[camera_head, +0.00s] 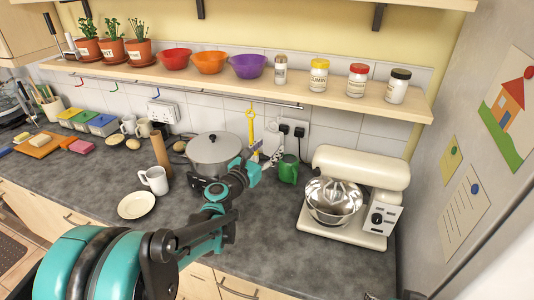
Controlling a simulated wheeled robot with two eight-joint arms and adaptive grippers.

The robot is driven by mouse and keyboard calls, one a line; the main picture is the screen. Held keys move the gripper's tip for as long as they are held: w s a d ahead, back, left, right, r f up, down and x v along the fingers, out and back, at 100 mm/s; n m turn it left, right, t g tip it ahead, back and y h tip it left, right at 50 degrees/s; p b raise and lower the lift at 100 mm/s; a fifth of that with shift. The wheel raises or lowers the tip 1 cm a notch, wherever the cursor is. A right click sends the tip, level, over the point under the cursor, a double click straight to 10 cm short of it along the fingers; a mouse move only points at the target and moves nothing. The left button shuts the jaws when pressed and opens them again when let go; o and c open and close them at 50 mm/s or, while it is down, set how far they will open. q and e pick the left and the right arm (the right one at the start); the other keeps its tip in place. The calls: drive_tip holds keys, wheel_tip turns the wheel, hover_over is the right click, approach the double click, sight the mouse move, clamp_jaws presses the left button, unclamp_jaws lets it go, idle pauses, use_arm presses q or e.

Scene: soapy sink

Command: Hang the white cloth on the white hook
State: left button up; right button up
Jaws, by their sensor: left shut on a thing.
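My left gripper (258,160) is at the end of the arm coming in from the lower left. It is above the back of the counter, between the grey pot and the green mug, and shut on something. A small whitish piece (273,157) shows just beyond its fingertips and looks like the white cloth; most of it is hidden or too small to make out. A white hook (156,93) seems to hang from the rail under the shelf, above the wall socket, up and left of the gripper. My right gripper is not in view.
A grey lidded pot (212,152) stands left of the gripper, a green mug (288,170) to its right. A stand mixer (355,200) fills the right side. A yellow utensil (251,128) hangs from the rail (215,93).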

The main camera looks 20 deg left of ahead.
use_arm(q)
drive_tip(key=w+f+b, duration=0.1)
drive_tip(key=w, duration=0.7)
drive_tip(key=shift+w+d+f+b, duration=0.15)
drive_tip(key=shift+w+f+b, duration=0.05)
drive_tip(key=shift+f+b, duration=0.1)
idle(0.5)
idle(0.6)
drive_tip(key=o, duration=1.6)
